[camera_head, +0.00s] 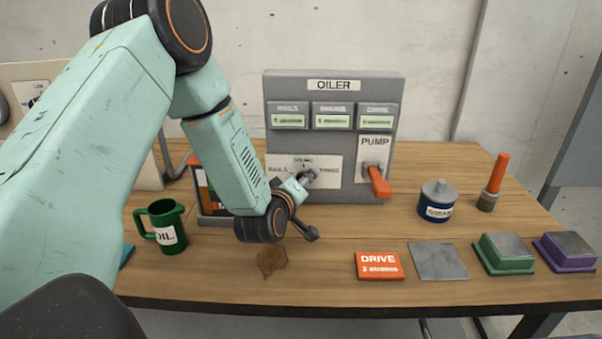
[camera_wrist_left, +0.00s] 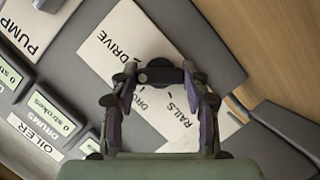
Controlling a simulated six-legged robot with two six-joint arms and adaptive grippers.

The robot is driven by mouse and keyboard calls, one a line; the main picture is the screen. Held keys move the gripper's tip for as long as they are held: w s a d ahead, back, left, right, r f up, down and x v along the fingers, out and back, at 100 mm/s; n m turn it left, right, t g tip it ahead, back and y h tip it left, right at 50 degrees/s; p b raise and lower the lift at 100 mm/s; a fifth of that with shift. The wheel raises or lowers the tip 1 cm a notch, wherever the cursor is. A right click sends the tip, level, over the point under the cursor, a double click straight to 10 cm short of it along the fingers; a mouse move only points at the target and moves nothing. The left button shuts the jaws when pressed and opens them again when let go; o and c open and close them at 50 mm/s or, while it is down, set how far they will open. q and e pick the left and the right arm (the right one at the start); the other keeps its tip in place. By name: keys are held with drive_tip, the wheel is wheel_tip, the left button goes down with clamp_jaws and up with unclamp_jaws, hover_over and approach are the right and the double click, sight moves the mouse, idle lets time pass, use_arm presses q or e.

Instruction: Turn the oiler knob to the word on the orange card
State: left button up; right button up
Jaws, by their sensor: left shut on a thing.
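The orange card (camera_head: 380,266) lies on the table front and reads DRIVE, with a smaller second line I cannot read clearly. The grey oiler (camera_head: 335,86) stands at the back. Its white dial plate (camera_head: 277,160) has RAILS at left, DRUMS at top and DRIVE at right; it also shows in the wrist view (camera_wrist_left: 190,45). My left gripper (camera_head: 309,176) is at the dial, shut on the dark knob (camera_wrist_left: 160,73), with its fingers on both sides of it. The fingers partly cover the knob, and I cannot tell where it points. My right gripper is not in view.
The red pump lever (camera_head: 379,183) sticks out right of the dial. A blue grease tin (camera_head: 437,202), an orange-handled tool (camera_head: 494,182), a grey plate (camera_head: 438,261), and green (camera_head: 504,254) and purple (camera_head: 566,252) blocks are at right.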

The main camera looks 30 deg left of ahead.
use_arm(q)
drive_tip(key=m+p, duration=0.1)
drive_tip(key=m+g+y+p, duration=0.1)
drive_tip(key=shift+d+r+m+p, duration=0.1)
drive_tip(key=shift+r+m+p, duration=0.1)
drive_tip(key=shift+m+p, duration=0.15)
drive_tip(key=shift+w+f+m+g+y+p, duration=0.1)
drive_tip(key=shift+m+g+y+p, duration=0.4)
drive_tip(key=shift+m+p, duration=0.4)
drive_tip(key=o, duration=1.2)
drive_tip(key=shift+c, duration=0.2)
drive_tip(key=v, duration=1.2)
drive_tip(key=shift+d, duration=0.1)
